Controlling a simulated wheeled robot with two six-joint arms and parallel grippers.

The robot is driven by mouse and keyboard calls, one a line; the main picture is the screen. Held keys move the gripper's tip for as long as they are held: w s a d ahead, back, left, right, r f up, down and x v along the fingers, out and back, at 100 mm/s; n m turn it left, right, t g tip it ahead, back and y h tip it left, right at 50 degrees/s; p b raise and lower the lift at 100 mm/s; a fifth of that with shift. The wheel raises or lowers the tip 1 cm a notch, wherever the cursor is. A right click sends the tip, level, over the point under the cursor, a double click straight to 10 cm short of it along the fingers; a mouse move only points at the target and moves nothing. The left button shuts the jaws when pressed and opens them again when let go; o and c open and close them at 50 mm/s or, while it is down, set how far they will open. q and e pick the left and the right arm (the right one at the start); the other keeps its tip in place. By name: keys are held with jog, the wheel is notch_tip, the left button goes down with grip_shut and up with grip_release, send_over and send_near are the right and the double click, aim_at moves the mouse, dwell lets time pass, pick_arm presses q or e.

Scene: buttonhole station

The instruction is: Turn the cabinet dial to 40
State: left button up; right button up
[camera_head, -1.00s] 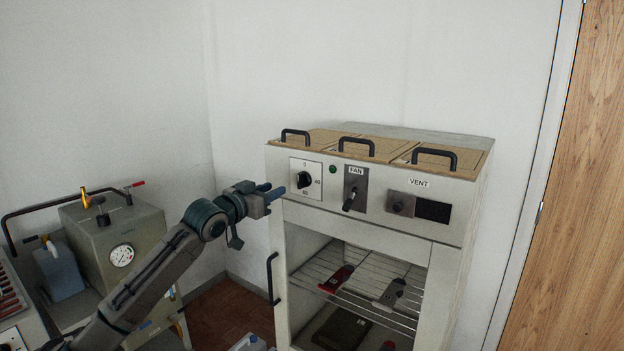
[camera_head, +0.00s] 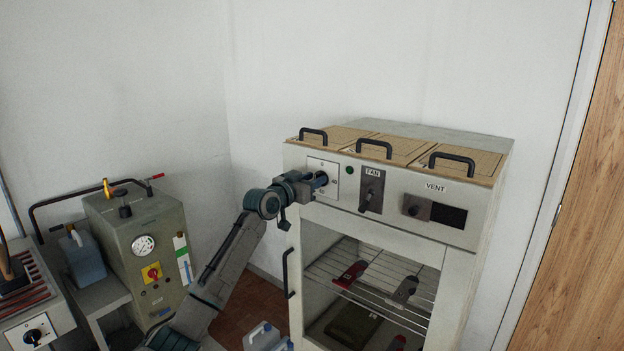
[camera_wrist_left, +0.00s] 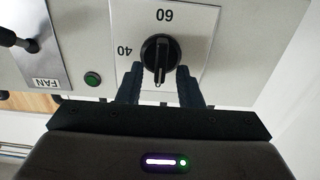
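The white cabinet (camera_head: 465,238) stands at the right of the head view. Its black dial (camera_wrist_left: 160,54) sits on a white plate (camera_wrist_left: 203,22) marked 40 and 60, which appear upside down in the left wrist view. A pale mark on the knob points to the bottom of that view, away from 60. My left gripper (camera_head: 318,181) is at the dial and largely hides it in the head view. Its fingers (camera_wrist_left: 160,72) are apart, one on each side of the knob's lower part; I cannot tell whether they touch it. My right gripper is not in view.
Black lid handles (camera_head: 375,147) rise on top. A grey-green machine with a gauge (camera_head: 143,245) stands at the left.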

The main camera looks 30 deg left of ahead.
pick_arm(q)
grip_shut()
jog(key=shift+d+f+m+b, duration=0.2)
jog(key=shift+m+b, duration=1.25)
jog(key=shift+m, duration=1.5)
jog(key=shift+d+f+m+b, duration=0.15)
jog(key=shift+m+b, duration=1.25)
jog(key=shift+m, duration=1.6)
jog(key=shift+d+f+m+b, duration=0.2)
jog(key=shift+m+b, duration=1.25)
jog(key=shift+m, duration=1.5)
